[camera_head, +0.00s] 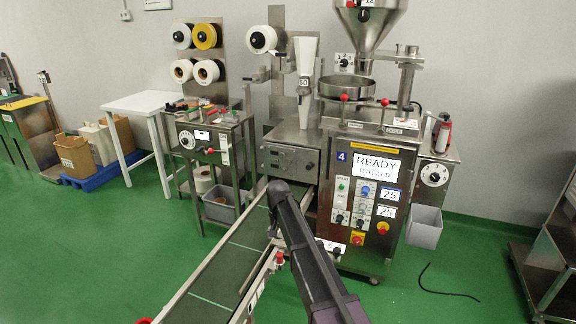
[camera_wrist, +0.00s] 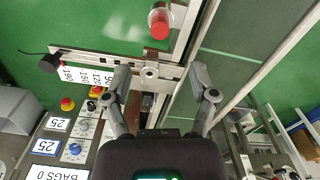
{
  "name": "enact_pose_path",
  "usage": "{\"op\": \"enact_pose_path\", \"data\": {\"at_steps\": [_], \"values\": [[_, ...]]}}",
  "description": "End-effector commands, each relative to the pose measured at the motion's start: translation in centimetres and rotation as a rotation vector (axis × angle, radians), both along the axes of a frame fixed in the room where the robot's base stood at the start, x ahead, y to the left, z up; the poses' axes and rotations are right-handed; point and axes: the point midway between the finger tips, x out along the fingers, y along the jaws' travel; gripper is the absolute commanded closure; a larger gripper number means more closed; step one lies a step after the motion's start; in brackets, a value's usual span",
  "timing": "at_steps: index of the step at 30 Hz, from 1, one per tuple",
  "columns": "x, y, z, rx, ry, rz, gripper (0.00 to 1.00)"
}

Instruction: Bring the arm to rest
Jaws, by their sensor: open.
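My gripper (camera_wrist: 160,75) shows in the wrist view with its two grey fingers spread apart and nothing between them. Behind the fingers lie a metal bracket and the side rail of the conveyor (camera_wrist: 232,68). I cannot tell how far the fingertips are from them. In the head view my dark arm reaches up from the bottom edge, over the right side of the conveyor (camera_head: 222,268), towards the packing machine (camera_head: 315,198). The gripper's fingers cannot be made out there.
The machine's control panel (camera_head: 369,199) reads READY, and its buttons also show in the wrist view. A red knob (camera_wrist: 160,27) stands near the conveyor rail. A grey bin (camera_head: 425,227) hangs at the machine's right. A steel cart (camera_head: 548,262) stands far right. Green floor is open at left.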

Motion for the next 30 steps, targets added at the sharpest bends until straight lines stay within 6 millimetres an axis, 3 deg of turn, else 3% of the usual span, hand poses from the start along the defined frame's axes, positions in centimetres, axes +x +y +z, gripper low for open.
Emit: {"op": "enact_pose_path", "data": {"at_steps": [5, 8, 15, 21, 25, 30], "values": [[-2.1, -2.4, 0.9, 0.000, 0.000, 0.002, 0.25], [-4.3, -4.9, 1.7, 0.000, 0.000, 0.008, 0.25], [-12.4, -12.8, 4.5, 0.000, 0.000, 0.033, 0.25], [-19.7, -18.3, 6.7, 0.000, 0.001, 0.057, 0.25], [-23.3, -20.5, 7.6, 0.000, 0.001, 0.071, 0.25], [-25.5, -21.9, 8.1, 0.000, 0.001, 0.081, 0.25]]}}
